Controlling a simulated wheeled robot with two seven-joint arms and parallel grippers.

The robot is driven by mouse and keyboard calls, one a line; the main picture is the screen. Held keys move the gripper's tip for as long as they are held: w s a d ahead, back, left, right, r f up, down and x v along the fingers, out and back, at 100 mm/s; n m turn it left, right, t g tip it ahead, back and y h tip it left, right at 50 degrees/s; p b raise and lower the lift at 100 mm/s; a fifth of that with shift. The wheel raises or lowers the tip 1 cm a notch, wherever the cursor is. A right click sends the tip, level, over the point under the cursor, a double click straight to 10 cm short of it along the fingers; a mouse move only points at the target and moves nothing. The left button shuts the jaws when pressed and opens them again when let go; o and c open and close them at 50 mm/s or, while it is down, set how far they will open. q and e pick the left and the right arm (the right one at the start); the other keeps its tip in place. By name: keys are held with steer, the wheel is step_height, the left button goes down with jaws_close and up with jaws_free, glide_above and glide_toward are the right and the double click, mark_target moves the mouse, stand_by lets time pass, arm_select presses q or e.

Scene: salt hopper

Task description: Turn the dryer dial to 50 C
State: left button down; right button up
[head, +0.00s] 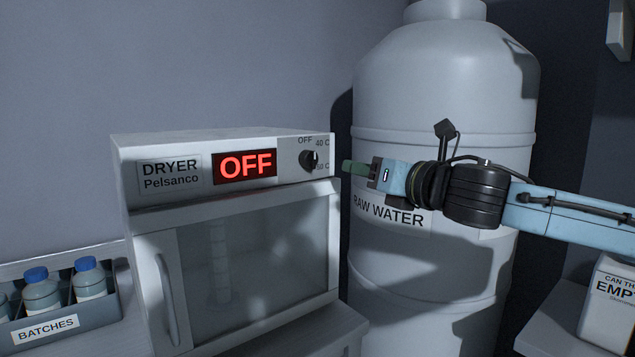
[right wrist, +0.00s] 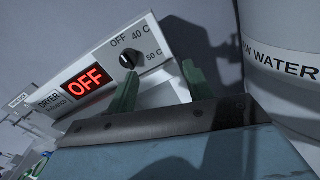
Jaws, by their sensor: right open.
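The white dryer (head: 150,220) stands left of centre in the head view, with a glass door and a lit red display (head: 245,166) reading OFF. Its black dial (head: 309,160) is at the right end of the top panel, among marks OFF, 40 C and 50 C. My right gripper (head: 350,168) is just right of the panel, apart from the dial. In the right wrist view its green fingers (right wrist: 158,82) are spread and empty. My left gripper is not in view.
A large RAW WATER tank (head: 445,90) stands behind my right arm. A BATCHES tray (head: 98,310) with blue-capped bottles (head: 90,279) is at lower left. A white container (head: 608,305) marked EMP stands at lower right. The space before the dial is clear.

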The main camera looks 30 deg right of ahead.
steer(key=s+a+r+n+y, duration=0.1)
steer(key=s+a+n, duration=0.4)
steer(key=s, duration=0.1)
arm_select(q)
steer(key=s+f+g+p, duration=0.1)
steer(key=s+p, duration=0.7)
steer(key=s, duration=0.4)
arm_select(e)
steer(key=p, duration=0.4)
glide_toward(314, 161)
steer(key=w, duration=0.4)
steer(key=w+p, duration=0.1)
steer(key=w, duration=0.3)
steer(key=shift+a, duration=0.2)
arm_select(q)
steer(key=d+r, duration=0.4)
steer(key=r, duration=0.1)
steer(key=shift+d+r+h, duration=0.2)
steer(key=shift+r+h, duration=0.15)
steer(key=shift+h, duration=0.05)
arm_select(e)
steer(key=shift+w, duration=0.55)
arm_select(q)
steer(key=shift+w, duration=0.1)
arm_select(e)
steer(key=c, duration=1)
